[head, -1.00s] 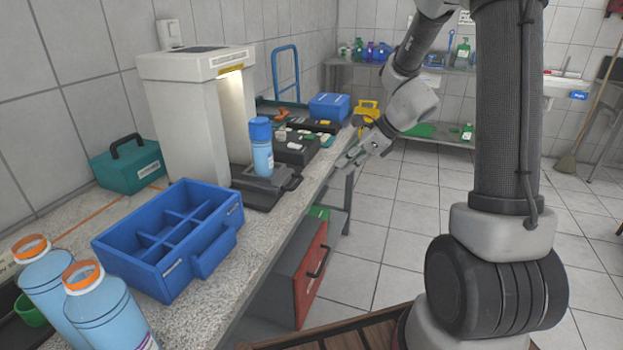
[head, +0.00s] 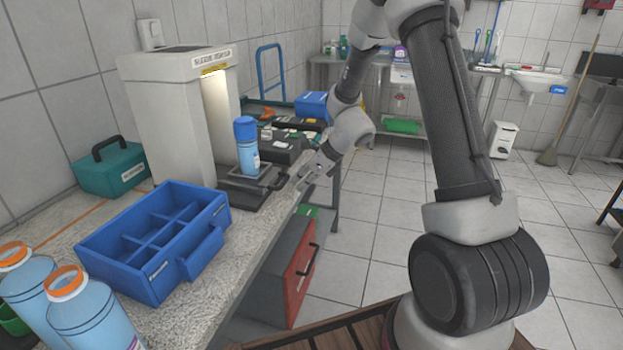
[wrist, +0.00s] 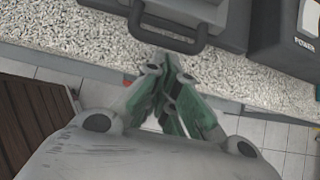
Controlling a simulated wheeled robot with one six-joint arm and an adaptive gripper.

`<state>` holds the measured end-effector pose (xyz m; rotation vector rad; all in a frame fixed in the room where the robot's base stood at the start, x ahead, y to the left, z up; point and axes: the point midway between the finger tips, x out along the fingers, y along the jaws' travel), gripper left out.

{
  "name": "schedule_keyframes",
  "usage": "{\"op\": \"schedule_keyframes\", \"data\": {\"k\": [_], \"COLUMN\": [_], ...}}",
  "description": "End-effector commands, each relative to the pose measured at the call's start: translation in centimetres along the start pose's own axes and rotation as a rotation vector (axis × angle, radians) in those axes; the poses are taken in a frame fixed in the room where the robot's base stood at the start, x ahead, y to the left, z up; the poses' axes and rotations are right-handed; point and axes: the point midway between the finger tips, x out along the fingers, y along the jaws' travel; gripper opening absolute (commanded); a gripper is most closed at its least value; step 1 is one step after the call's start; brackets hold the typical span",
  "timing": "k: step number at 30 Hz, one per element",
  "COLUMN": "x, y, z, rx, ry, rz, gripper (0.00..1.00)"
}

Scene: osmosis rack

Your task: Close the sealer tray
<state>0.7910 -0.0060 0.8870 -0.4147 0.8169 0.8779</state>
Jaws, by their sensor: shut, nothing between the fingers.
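The sealer is a tall cream machine (head: 165,125) on the worktop with a lit opening. Its dark grey tray (head: 240,195) sticks out in front, towards the worktop's edge, with a loop handle at its front. A blue-capped light blue bottle (head: 246,150) stands upright on the tray. My gripper (head: 303,183) is shut and empty, just in front of the handle. In the wrist view the dark handle (wrist: 170,43) lies just ahead of my closed fingertips (wrist: 165,62). I cannot tell whether they touch.
A blue divided crate (head: 150,275) and two orange-rimmed bottles (head: 85,310) stand nearer on the worktop. Dark boxes with small parts (head: 285,145) lie beyond the tray. A red-fronted cabinet (head: 300,270) is below the worktop.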

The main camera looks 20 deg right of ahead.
Motion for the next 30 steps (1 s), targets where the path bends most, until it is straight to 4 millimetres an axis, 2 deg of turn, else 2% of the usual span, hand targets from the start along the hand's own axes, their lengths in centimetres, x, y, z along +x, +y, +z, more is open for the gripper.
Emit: {"op": "schedule_keyframes", "data": {"k": [14,23,30], "x": [0.5,3.0,3.0], "y": [0.0,0.1,0.0], "z": [0.6,3.5,3.6], "rx": [-0.002,-0.004,-0.001], "ry": [-0.001,0.0,-0.001], "rz": [0.0,0.001,0.0], "gripper": [0.0,0.0,0.0]}}
